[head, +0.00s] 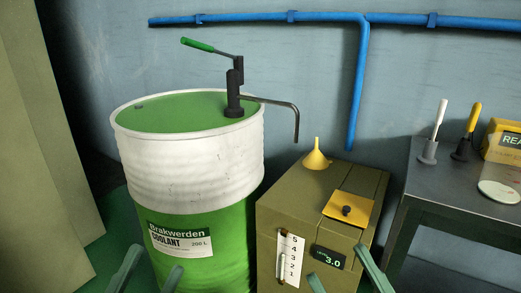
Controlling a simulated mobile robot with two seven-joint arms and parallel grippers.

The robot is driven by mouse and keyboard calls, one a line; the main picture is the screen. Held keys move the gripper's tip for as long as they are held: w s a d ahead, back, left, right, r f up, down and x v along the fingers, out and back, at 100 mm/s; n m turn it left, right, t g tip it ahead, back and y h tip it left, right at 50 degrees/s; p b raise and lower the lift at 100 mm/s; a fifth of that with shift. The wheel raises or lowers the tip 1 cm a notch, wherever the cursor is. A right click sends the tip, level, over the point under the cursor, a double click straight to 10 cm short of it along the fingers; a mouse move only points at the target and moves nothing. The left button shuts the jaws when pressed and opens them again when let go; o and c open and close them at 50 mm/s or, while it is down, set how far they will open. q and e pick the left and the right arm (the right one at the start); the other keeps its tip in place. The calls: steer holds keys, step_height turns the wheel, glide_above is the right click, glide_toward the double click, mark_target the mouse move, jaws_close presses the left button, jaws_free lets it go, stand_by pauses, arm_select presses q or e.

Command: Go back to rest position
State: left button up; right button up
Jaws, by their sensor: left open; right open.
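My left gripper (157,258) is at the lower left, in front of the green lower part of the coolant drum (190,170). Its two grey-green fingers are spread apart with nothing between them. My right gripper (336,260) is at the bottom right of centre, in front of the olive box (290,208). Its two fingers are also spread and empty. The lower parts of both grippers are cut off by the bottom edge of the view.
The drum carries a hand pump (235,90) with a green handle and bent spout. A yellow funnel (316,157) and yellow lid (348,206) top the box. A dark metal table (440,180) at right holds brushes and a white dish. A blue pipe (360,85) runs along the wall.

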arm_select(q)
steer(key=w+a+f+n+g+y+p, duration=0.4)
steer(key=w+f+n+y+p, duration=0.5)
steer(key=p, duration=0.7)
arm_select(e)
steer(key=w+d+f+m+g+h, duration=0.1)
steer(key=w+d+f+m+h, duration=0.6)
steer(key=m+h, duration=0.65)
arm_select(q)
steer(key=s+f+n+g+y+p, duration=0.1)
steer(key=s+f+g+y+p, duration=0.3)
steer(key=s+f+g+p, duration=0.4)
steer(key=s+f+p, duration=0.1)
steer(key=s+p, duration=0.2)
steer(key=p, duration=0.2)
steer(key=shift+a+n+g, duration=0.15)
steer(key=shift+n+g, duration=0.15)
arm_select(e)
steer(key=s+f+g+h, duration=0.3)
steer(key=s+f+g, duration=0.5)
steer(key=f, duration=0.3)
steer(key=shift+s+d+f+m+h, duration=0.2)
steer(key=shift+s+m+h, duration=0.15)
steer(key=shift+s+m, duration=0.1)
arm_select(q)
steer(key=shift+f, duration=0.1)
